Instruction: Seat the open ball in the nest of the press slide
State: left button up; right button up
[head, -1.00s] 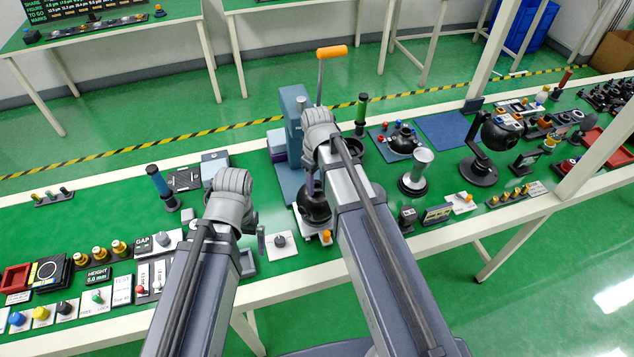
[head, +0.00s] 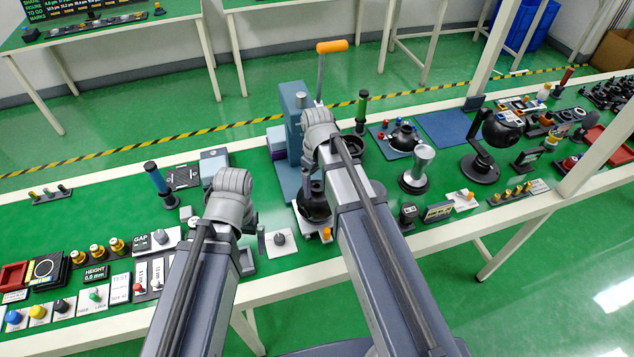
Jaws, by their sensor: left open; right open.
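The press has a blue column (head: 296,125) and a lever with an orange handle (head: 332,46), on the bench in the middle of the head view. A dark ball (head: 313,207) sits low in front of the column, partly behind my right arm. I cannot tell whether it is the open ball, or see the slide's nest clearly. My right gripper (head: 307,180) points down just above the dark ball, mostly hidden under its own wrist; contact cannot be judged. My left gripper (head: 261,240) is open, left of the press near the bench's front edge, largely hidden by its wrist.
A white knob plate (head: 280,241) lies between my arms.

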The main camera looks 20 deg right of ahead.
jog(key=shift+r, duration=0.15)
notch_tip(320, 180, up, 8)
jog(key=p, duration=0.7)
jog(key=shift+f+p, duration=0.25)
jog(key=shift+p, duration=0.15)
jog(key=shift+f, duration=0.1)
notch_tip(320, 180, down, 8)
jog(key=b, duration=0.8)
jog(key=shift+r, duration=0.3)
jog(key=shift+f, duration=0.15)
